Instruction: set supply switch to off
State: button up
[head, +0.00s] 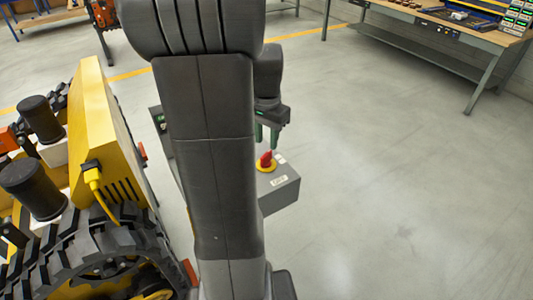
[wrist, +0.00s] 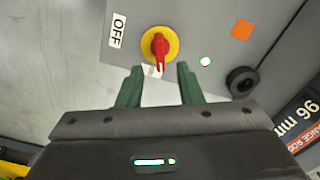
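The supply switch (wrist: 159,46) is a red rotary handle on a yellow round plate, on the grey top of a box. In the wrist view an OFF label (wrist: 117,30) lies to its left, and the handle lies roughly along the picture's vertical. The switch also shows in the head view (head: 266,161), right of my arm. My gripper (wrist: 158,72) has two green fingers, spread apart and empty, just below the switch in the wrist view. It also shows above the switch in the head view (head: 266,140). A pale label between the fingertips is partly hidden and unreadable.
A lit white-green lamp (wrist: 206,61), an orange square (wrist: 241,27) and a black round knob (wrist: 242,80) sit right of the switch. A yellow tracked carrier (head: 97,130) stands left of my arm. A workbench (head: 450,30) is at the back right. Floor at right is clear.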

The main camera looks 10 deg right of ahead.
aim_at(266, 154)
notch_tip(266, 154, down, 6)
jog(key=shift+f, duration=0.2)
jog(key=shift+c, duration=0.2)
grip_shut()
